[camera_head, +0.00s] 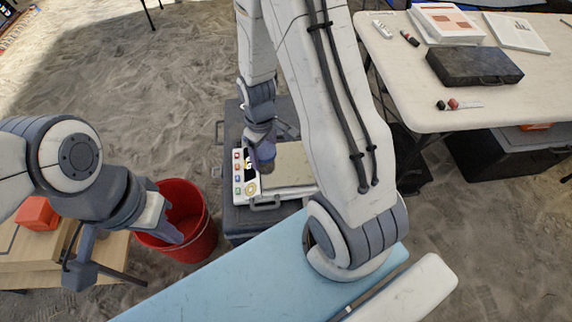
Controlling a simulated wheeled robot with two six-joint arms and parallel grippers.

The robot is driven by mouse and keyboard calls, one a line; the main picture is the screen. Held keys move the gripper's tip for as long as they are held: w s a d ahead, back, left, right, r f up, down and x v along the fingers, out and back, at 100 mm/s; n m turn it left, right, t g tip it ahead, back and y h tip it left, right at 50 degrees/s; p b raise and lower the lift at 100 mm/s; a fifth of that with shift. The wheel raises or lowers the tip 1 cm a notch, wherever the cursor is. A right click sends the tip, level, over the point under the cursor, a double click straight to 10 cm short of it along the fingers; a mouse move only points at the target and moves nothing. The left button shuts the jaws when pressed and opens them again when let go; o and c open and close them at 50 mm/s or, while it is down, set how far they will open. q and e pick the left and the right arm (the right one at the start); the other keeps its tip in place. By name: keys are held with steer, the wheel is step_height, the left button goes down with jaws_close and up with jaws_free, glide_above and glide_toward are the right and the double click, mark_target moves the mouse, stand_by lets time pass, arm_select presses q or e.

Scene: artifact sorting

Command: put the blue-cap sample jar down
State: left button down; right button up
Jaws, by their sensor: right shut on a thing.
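My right gripper (264,152) is above a white-edged tray (295,190). It is shut on a small dark bluish thing, the blue-cap sample jar as far as I can tell. The wrist and fingers hide most of the jar, and I cannot tell whether it touches the tray. The tray has a beige surface and a strip of coloured symbols along its left side. My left gripper (125,252) is open and empty at the lower left, near the red bucket.
The tray lies on a dark grey case (240,220). A red bucket (205,238) stands left of it on the sand. An orange box (37,213) sits on a wooden table at far left. A pale table (425,105) at right holds a black case (474,66) and papers.

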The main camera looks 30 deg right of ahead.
steer(key=s+d+f+n+b, duration=0.2)
steer(key=s+d+n+b, duration=0.15)
steer(key=s+d, duration=0.45)
glide_toward(286, 163)
steer(key=shift+w+f+n+b, duration=0.1)
steer(key=shift+f+n+b, duration=0.25)
steer(key=shift+f, duration=1)
